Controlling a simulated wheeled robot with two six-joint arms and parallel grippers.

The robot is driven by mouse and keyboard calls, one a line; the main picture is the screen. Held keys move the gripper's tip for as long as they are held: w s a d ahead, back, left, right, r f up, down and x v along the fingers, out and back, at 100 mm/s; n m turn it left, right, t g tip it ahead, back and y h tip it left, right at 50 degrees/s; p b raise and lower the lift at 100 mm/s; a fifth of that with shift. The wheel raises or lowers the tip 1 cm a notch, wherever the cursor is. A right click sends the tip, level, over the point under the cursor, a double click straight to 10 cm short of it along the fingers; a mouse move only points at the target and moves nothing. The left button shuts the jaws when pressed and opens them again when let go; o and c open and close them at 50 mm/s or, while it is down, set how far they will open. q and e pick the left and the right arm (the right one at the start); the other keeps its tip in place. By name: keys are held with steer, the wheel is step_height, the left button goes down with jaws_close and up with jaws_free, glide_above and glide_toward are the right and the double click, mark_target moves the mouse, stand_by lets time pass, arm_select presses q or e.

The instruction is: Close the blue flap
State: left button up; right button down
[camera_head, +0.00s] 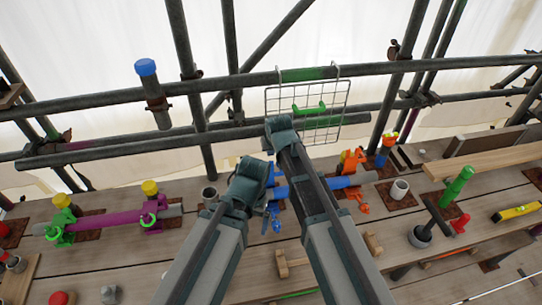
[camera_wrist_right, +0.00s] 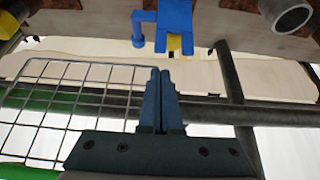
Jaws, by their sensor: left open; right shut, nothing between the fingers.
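A blue clamp (camera_head: 276,196) sits on the deck in the head view, largely hidden behind my left gripper and right arm. The right wrist view shows its blue body (camera_wrist_right: 175,25), with a blue arm sticking out to the left and a yellow part behind. I cannot tell which part is the flap or how far it is open. My left gripper (camera_head: 256,169) is open, just to the left of my right arm, overlapping the clamp in the picture. My right gripper (camera_head: 279,127) is shut and empty in front of the wire grid; its fingers (camera_wrist_right: 160,98) point toward the clamp.
The wire grid (camera_head: 335,105) hangs from the scaffold rail (camera_head: 380,68) beside my right gripper. An orange clamp (camera_head: 352,160) and blue tube (camera_head: 345,181) lie right of my arms.

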mark_target(271, 170)
steer(key=b+x, duration=0.8)
steer(key=x, duration=0.2)
steer(key=shift+f+b, duration=0.1)
steer(key=shift+b, duration=0.2)
steer(key=s, duration=0.1)
steer(key=s+r+p, duration=0.1)
steer(key=s+d, duration=0.1)
steer(key=s, duration=0.1)
steer(key=shift+r, duration=0.15)
